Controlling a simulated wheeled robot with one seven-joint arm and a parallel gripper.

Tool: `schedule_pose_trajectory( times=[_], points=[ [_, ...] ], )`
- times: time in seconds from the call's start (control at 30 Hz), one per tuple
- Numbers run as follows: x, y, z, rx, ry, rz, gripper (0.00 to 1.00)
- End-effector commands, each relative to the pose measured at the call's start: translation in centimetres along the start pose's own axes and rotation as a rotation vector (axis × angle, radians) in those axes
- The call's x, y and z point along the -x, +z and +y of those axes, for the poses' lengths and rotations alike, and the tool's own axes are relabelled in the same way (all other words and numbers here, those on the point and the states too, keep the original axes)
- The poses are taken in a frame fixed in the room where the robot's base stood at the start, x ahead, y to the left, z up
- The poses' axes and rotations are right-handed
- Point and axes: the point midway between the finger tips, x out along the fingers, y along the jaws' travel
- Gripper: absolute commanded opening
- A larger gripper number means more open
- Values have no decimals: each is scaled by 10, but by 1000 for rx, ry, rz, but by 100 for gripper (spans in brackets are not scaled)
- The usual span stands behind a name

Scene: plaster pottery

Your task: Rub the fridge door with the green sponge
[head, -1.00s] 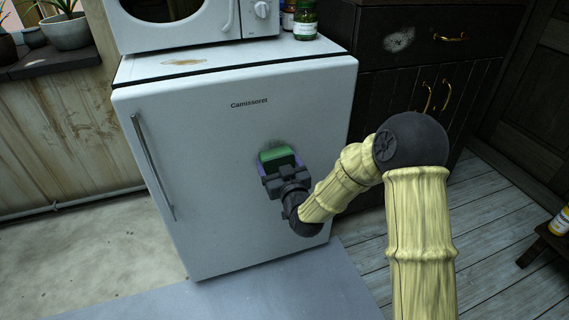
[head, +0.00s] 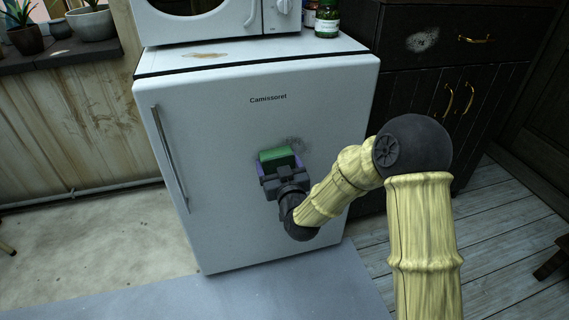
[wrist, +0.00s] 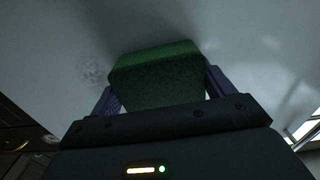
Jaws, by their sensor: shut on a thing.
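The white fridge (head: 232,205) stands in the middle of the head view, its door shut, with a long handle (head: 170,158) on the left edge. A grey smudge (head: 293,144) marks the door, just right of and above the sponge; it also shows left of the sponge in the wrist view (wrist: 92,74). My gripper (head: 280,168) is shut on the green sponge (head: 277,157), with purple fingers on both sides of it. The sponge is at the door surface; whether it presses on it I cannot tell. The wrist view shows the sponge (wrist: 155,78) between the fingers.
A microwave (head: 205,20) and several jars (head: 328,20) stand on the fridge. A dark cabinet (head: 450,95) with brass handles is at the right. Potted plants (head: 92,22) sit on a ledge at the left. The floor in front holds a grey mat (head: 230,300).

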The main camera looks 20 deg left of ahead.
Motion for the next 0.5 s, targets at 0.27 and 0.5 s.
schedule_pose_trajectory(
  times=[0.27, 0.5],
  points=[
    [0, 0, 1, 1, 3, -1, 68],
    [-1, -13, 2, 1, 4, -1, 68]
  ],
)
